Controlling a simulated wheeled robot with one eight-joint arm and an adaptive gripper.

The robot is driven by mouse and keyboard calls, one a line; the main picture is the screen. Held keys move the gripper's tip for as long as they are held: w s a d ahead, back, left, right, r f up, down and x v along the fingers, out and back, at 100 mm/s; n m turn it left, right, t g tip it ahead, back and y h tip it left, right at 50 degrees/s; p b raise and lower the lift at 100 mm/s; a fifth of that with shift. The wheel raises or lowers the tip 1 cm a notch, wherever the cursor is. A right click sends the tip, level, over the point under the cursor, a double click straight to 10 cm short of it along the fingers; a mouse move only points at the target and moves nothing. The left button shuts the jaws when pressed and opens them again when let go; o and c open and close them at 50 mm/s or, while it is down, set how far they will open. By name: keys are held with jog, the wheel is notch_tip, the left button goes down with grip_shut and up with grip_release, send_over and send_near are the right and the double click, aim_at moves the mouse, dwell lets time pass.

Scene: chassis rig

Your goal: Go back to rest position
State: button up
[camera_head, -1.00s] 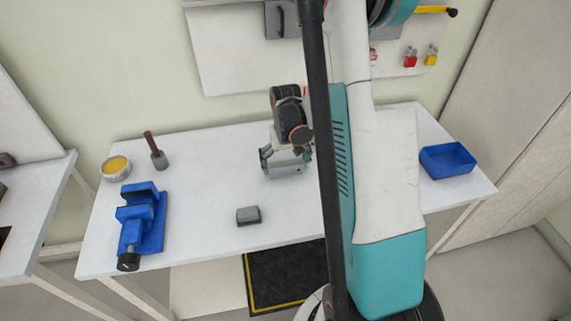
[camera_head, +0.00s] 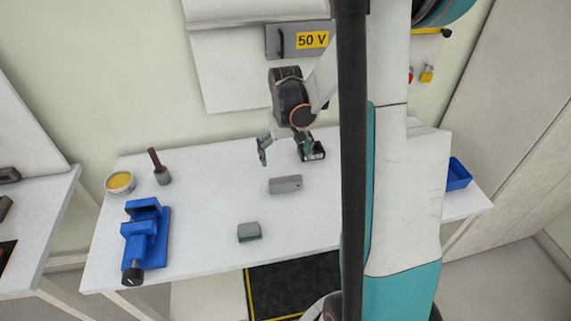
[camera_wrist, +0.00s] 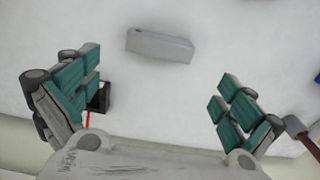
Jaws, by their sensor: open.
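My gripper (camera_head: 285,153) is open and empty above the back middle of the white table (camera_head: 205,215). Its two fingers with green pads are spread wide in the wrist view (camera_wrist: 160,95). A grey oblong box (camera_head: 285,184) lies on the table in front of the gripper, apart from the fingers. The box also shows in the wrist view (camera_wrist: 160,45), beyond the fingertips. A small black object (camera_head: 317,152) shows by the right finger in the head view; I cannot tell whether they touch.
A small grey-green block (camera_head: 249,232) lies near the front edge. A blue vise (camera_head: 146,238), a yellow-filled tin (camera_head: 120,183) and a brown-handled tool (camera_head: 160,168) stand left. A blue bin (camera_head: 458,174) is at right, partly hidden by my arm. A 50 V panel (camera_head: 290,42) is on the wall.

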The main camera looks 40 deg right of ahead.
jog(key=shift+r, duration=0.7)
